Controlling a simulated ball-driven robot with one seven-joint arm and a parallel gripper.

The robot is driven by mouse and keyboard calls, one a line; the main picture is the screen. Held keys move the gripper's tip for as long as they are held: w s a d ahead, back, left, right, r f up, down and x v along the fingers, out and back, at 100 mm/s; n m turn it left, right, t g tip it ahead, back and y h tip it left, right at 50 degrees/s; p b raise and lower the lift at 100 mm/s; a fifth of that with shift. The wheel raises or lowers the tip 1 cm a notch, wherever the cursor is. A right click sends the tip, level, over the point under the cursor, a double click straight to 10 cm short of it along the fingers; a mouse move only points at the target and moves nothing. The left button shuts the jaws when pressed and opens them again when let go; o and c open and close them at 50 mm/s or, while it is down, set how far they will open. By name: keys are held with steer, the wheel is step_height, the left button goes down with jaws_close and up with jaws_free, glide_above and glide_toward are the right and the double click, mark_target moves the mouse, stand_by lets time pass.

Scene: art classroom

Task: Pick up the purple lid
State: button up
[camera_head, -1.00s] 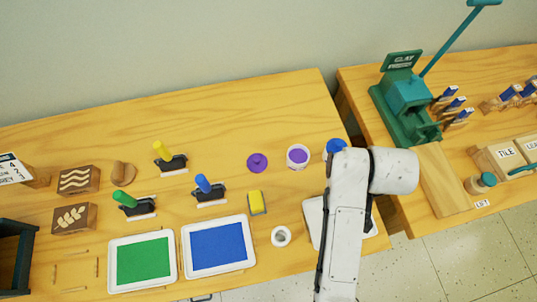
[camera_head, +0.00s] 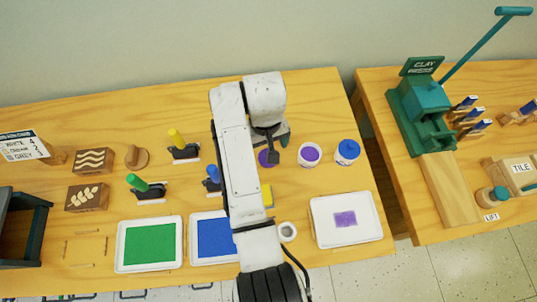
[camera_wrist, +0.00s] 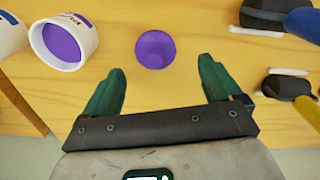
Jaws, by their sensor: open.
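The purple lid (camera_wrist: 155,50) lies flat on the wooden table in the wrist view, just ahead of the gap between my fingertips. In the head view the lid (camera_head: 266,159) is partly hidden by my arm and gripper. My gripper (camera_wrist: 158,80) is open, with two green fingers spread apart and nothing between them. In the head view my gripper (camera_head: 272,140) is over the lid area, and its height above the table is hard to tell. An open white cup with purple inside (camera_head: 309,154) stands right of the lid; this cup also shows in the wrist view (camera_wrist: 62,44).
A blue-topped jar (camera_head: 347,151) stands right of the purple cup. A white tray with a purple patch (camera_head: 330,234) lies in front. Blue- and yellow-handled tools (camera_wrist: 302,22) (camera_wrist: 306,108) lie near my gripper. The table behind the lid is clear.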

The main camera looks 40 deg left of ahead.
steer(key=shift+w+d+f, duration=0.1)
steer(key=shift+w+f, duration=0.05)
steer(key=shift+f, duration=1.15)
steer(key=shift+w+d+f, duration=0.1)
steer(key=shift+w+f, duration=0.05)
steer(key=shift+f, duration=1.15)
steer(key=c, duration=1.1)
